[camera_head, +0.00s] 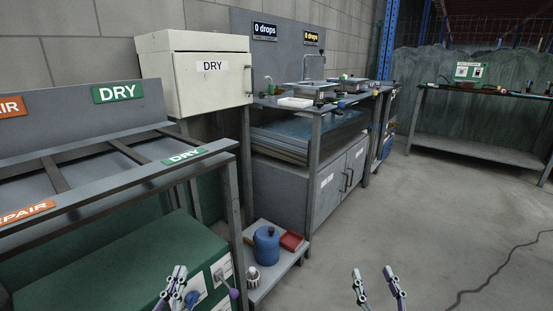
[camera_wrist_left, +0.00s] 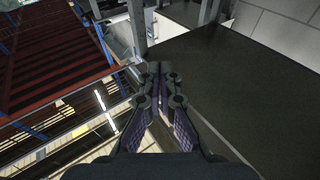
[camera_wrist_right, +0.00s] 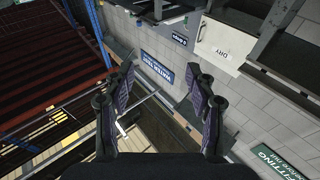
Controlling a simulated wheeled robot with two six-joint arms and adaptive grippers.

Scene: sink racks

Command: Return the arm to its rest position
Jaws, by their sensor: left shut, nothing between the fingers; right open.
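My left gripper (camera_head: 178,274) shows low in the head view, in front of the green cabinet. Its fingers are together and empty, as the left wrist view (camera_wrist_left: 161,75) also shows. My right gripper (camera_head: 376,272) is at the bottom of the head view, right of centre, over bare floor. Its two fingers stand apart with nothing between them, also in the right wrist view (camera_wrist_right: 160,90). Neither gripper touches any object that I can see. The arms behind the grippers are mostly out of the head view.
A slatted rack (camera_head: 100,190) with DRY and REPAIR labels stands left above a green cabinet (camera_head: 130,270). A low shelf (camera_head: 262,290) holds a blue container (camera_head: 267,246) and a red tray (camera_head: 291,241). A sink bench (camera_head: 310,180) stands behind. The floor (camera_head: 420,220) at right is open, with a dark cable.

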